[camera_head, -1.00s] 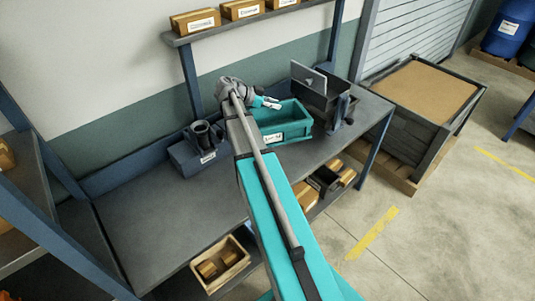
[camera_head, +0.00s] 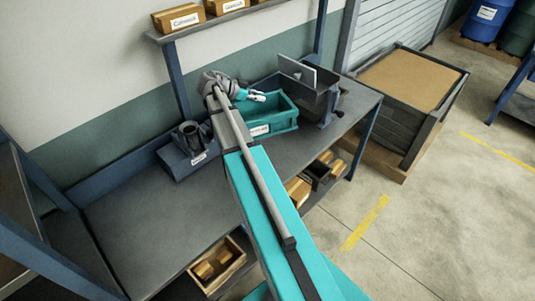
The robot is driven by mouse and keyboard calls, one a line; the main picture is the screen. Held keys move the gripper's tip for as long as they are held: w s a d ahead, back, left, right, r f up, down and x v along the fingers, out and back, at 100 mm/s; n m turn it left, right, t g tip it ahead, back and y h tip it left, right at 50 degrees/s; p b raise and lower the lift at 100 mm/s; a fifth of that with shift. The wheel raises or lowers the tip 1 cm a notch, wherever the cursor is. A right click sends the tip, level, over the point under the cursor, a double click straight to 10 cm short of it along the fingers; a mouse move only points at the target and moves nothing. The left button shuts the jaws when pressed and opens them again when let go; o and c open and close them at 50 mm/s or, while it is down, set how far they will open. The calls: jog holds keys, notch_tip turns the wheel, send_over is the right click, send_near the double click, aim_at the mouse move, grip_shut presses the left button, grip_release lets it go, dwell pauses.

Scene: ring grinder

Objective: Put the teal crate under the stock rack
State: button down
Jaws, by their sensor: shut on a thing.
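The teal crate (camera_head: 283,118) is an open box with a white label on its front. It stands on the grey workbench (camera_head: 150,215), near the wall. My gripper (camera_head: 258,97) is at the crate's back left rim, partly hidden behind my arm. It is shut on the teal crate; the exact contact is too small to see. Whether the crate touches the bench top is hard to tell. A blue-framed rack (camera_head: 30,210) stands at the left edge; I cannot tell whether it is the stock rack.
A dark box with an upright plate (camera_head: 310,85) stands close to the crate's right. A dark blue holder (camera_head: 188,152) with a cylinder is to its left. A shelf (camera_head: 225,20) with cartons hangs above. Boxes sit under the bench. Bare bench lies at the left.

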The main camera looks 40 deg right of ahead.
jog(key=a+f+n+t+h+b, duration=0.1)
jog(key=a+f+n+t+b, duration=0.3)
jog(key=f+b, duration=0.8)
jog(key=shift+s+a+f+t+b, duration=0.35)
jog(key=shift+s+a+f+t, duration=0.15)
jog(key=shift+a, duration=0.7)
jog(key=shift+w, duration=0.1)
jog(key=w+d+f+b, duration=0.7)
jog(key=d+f+b, duration=0.2)
jog(key=d, duration=0.1)
jog(key=shift+w+d, duration=0.3)
jog(key=shift+w, duration=0.1)
jog(key=shift+w+d+f+b, duration=0.15)
jog(key=shift+f+b, duration=0.85)
jog(key=shift+b, duration=0.05)
jog(key=shift+w+d+f+b, duration=0.1)
jog(key=shift+d+f+b, duration=0.05)
jog(key=shift+f+b, duration=0.85)
